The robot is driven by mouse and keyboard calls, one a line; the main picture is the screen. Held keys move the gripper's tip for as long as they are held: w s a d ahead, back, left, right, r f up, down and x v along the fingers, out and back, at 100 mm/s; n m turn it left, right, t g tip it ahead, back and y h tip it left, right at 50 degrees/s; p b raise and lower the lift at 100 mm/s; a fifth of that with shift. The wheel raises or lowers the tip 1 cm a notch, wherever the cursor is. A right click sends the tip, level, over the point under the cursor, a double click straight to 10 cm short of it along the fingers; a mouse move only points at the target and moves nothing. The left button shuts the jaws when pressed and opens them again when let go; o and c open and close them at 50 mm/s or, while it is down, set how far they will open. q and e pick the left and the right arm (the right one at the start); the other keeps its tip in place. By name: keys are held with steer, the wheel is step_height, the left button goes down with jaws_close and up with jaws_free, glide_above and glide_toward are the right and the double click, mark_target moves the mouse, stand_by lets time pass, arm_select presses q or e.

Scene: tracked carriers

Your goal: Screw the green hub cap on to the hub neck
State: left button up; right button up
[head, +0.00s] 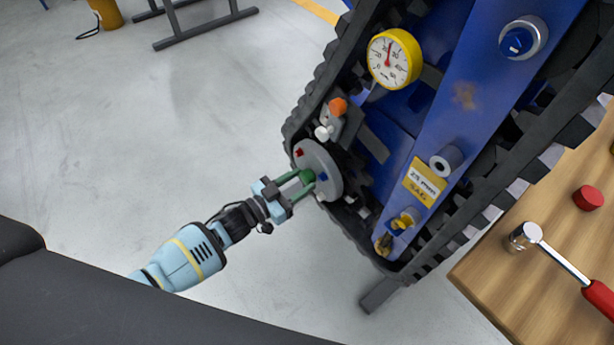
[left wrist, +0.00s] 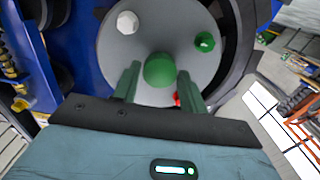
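The green hub cap (head: 307,176) is a small rounded cap at the middle of a grey hub disc (head: 325,160) on the tracked carrier. In the left wrist view the cap (left wrist: 160,70) sits centred in front of the disc. My left gripper (head: 304,184) reaches in from the lower left, with its two green fingers on either side of the cap. My right gripper is not in view.
Coloured studs surround the cap on the disc, including a white one (left wrist: 127,22) and a green one (left wrist: 204,42). Black track (head: 450,215) encloses the blue frame. A yellow gauge (head: 394,58) is above. A wooden bench (head: 530,290) at right holds a red-handled tool (head: 565,265).

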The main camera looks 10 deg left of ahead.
arm_select(q)
steer(key=shift+c, duration=0.6)
steer(key=m+b, duration=0.1)
steer(key=m, duration=0.3)
steer(key=shift+f, duration=0.1)
steer(key=m+b, duration=0.1)
steer(key=m, duration=0.2)
steer(key=shift+s+m, duration=0.1)
steer(key=shift+m, duration=1.1)
